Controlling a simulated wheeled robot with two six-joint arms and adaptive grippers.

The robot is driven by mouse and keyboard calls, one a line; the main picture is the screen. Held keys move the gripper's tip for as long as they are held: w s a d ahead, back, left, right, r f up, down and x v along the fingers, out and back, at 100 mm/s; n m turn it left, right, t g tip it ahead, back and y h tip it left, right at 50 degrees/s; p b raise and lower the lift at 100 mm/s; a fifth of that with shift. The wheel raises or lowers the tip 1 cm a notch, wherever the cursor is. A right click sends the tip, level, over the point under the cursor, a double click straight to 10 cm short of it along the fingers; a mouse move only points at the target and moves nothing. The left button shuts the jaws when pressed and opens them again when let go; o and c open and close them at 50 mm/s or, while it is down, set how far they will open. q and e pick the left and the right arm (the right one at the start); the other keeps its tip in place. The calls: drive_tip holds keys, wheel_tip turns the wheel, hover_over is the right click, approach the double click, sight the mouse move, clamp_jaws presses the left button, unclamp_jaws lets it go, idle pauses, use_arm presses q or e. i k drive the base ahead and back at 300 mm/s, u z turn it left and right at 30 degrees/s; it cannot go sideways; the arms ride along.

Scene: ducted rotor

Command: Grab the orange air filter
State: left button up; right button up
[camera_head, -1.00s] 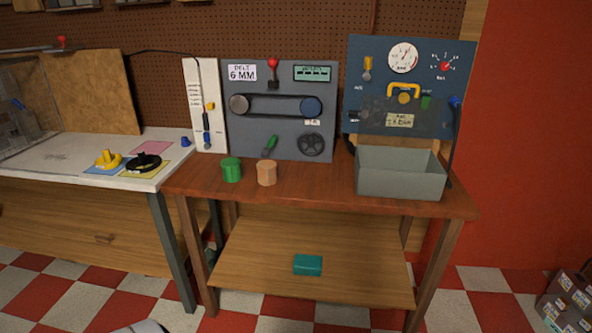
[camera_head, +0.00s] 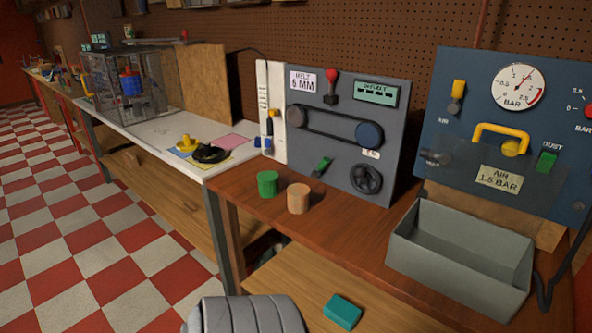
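A light orange cylinder (camera_head: 299,199), which looks like the orange air filter, stands upright near the front left of the brown wooden bench (camera_head: 345,225). A green cylinder (camera_head: 268,184) stands just left of it, with a small gap between them. Nothing touches the orange cylinder. Neither gripper shows in the head view. A grey ribbed part at the bottom edge looks like one of my arm links.
A grey open bin (camera_head: 462,257) sits on the bench's right part. A dark belt panel (camera_head: 343,135) and a blue air panel (camera_head: 474,95) stand behind. A teal block (camera_head: 342,311) lies on the lower shelf. A white table (camera_head: 160,132) adjoins at left.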

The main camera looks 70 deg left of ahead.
sight(298, 194)
drive_tip(key=u, duration=0.8)
drive_tip(key=i, duration=0.9)
drive_tip(key=u, duration=0.85)
